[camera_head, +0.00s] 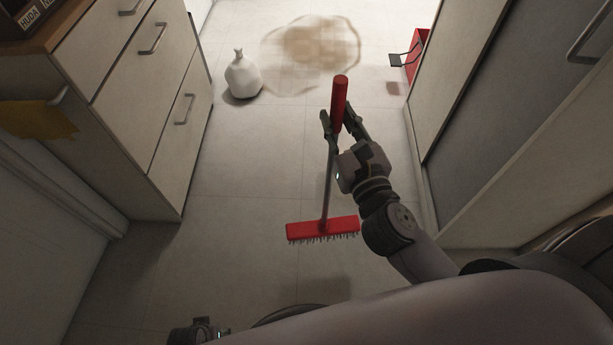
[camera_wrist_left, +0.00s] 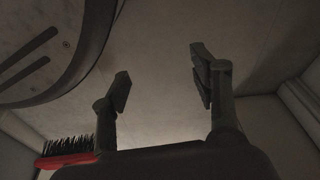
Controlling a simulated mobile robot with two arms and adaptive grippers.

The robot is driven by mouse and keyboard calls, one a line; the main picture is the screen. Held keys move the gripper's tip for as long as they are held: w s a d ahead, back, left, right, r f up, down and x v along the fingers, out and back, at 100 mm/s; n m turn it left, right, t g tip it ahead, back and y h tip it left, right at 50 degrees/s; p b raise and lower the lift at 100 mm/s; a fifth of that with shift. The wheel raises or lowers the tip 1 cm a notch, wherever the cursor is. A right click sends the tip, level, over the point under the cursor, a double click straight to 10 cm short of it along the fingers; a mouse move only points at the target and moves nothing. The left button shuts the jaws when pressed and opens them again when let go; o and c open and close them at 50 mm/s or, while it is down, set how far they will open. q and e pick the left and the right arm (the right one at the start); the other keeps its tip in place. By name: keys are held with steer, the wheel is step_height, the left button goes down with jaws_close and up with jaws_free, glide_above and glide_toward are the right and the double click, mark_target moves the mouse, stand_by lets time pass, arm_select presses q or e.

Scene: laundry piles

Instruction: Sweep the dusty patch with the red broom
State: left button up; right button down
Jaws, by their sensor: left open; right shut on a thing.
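The dusty patch (camera_head: 311,46) is a brown stain on the floor tiles at the far end, beyond the broom. My left gripper (camera_head: 201,330) is only partly visible at the bottom edge of the head view. In the left wrist view its fingers (camera_wrist_left: 164,85) are apart and empty. The broom head (camera_wrist_left: 68,158) shows at that view's lower left.
A white tied bag (camera_head: 242,76) stands left of the dusty patch. A red object with a dark handle (camera_head: 415,57) is by the right wall. Drawers (camera_head: 150,90) line the left and a cabinet (camera_head: 500,110) the right. The floor between is clear.

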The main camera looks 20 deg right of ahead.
mark_target(343, 97)
arm_select(q)
steer(key=s+a+f+p, duration=0.2)
steer(key=s+f+p, duration=0.2)
steer(key=s+f, duration=0.45)
arm_select(e)
step_height(343, 97, up, 4)
steer(key=shift+f, duration=0.15)
arm_select(q)
steer(key=s+a+r+g+p, duration=0.1)
steer(key=s+p, duration=0.2)
steer(key=s, duration=0.5)
arm_select(e)
step_height(343, 97, up, 3)
steer(key=shift+f, duration=0.1)
arm_select(q)
step_height(343, 97, up, 6)
steer(key=p, duration=0.5)
steer(key=shift+w, duration=0.25)
arm_select(e)
step_height(343, 97, up, 5)
steer(key=shift+r, duration=0.2)
